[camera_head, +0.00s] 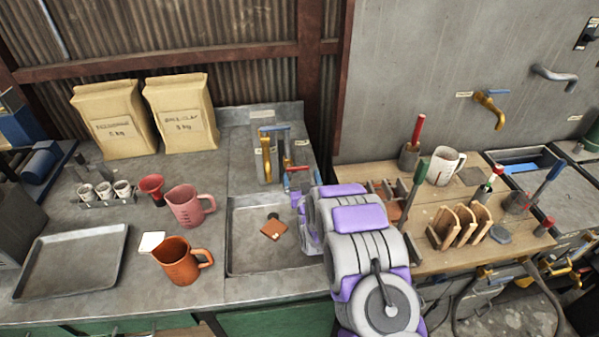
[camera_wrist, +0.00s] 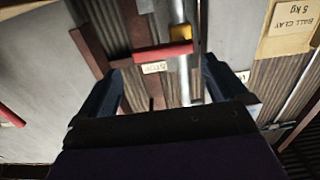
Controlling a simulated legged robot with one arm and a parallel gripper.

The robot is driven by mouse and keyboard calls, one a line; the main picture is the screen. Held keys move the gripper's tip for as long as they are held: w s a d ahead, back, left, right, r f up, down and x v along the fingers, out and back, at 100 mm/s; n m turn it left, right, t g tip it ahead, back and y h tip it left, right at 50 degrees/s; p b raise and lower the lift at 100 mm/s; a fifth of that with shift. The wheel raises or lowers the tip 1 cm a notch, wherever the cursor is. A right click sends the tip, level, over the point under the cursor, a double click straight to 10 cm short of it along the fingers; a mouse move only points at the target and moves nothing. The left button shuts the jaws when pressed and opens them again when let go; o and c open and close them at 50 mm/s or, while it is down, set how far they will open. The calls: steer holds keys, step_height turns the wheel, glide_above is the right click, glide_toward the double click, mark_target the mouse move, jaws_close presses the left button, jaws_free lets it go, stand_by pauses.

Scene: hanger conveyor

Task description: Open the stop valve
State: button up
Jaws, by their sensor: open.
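The stop valve's red lever handle (camera_wrist: 163,52) lies crosswise in the wrist view, joined at one end to a brass fitting (camera_wrist: 183,48) on a grey pipe (camera_wrist: 180,15). A small label reading STOP (camera_wrist: 154,68) sits beside it, upside down in this view. In the head view the red handle (camera_head: 297,168) shows small above the sink, beside the pipework. My gripper (camera_wrist: 162,66) is open, its two dark blue fingers apart, with the handle seen between and beyond their tips. It looks empty. I cannot tell the remaining distance. In the head view my arm mostly hides the gripper.
A sink basin (camera_head: 240,262) lies below the valve, with a brass tap (camera_head: 266,155) and blue lever (camera_head: 274,128) nearby. An orange jug (camera_head: 178,262) and pink jug (camera_head: 186,207) stand left. A wooden table (camera_head: 450,255) with tools is right. Another red bar (camera_wrist: 10,115) shows at the wrist view's left.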

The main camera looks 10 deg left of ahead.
mark_target(297, 168)
steer(key=x, duration=0.2)
steer(key=a+x, duration=0.1)
steer(key=x, duration=0.1)
steer(key=shift+s+f, duration=0.1)
steer(key=shift+w+d+b, duration=0.15)
steer(key=shift+w+b, duration=0.15)
steer(key=shift+d, duration=0.2)
steer(key=shift+c, duration=0.4)
steer(key=shift+a, duration=0.2)
steer(key=c, duration=1.2)
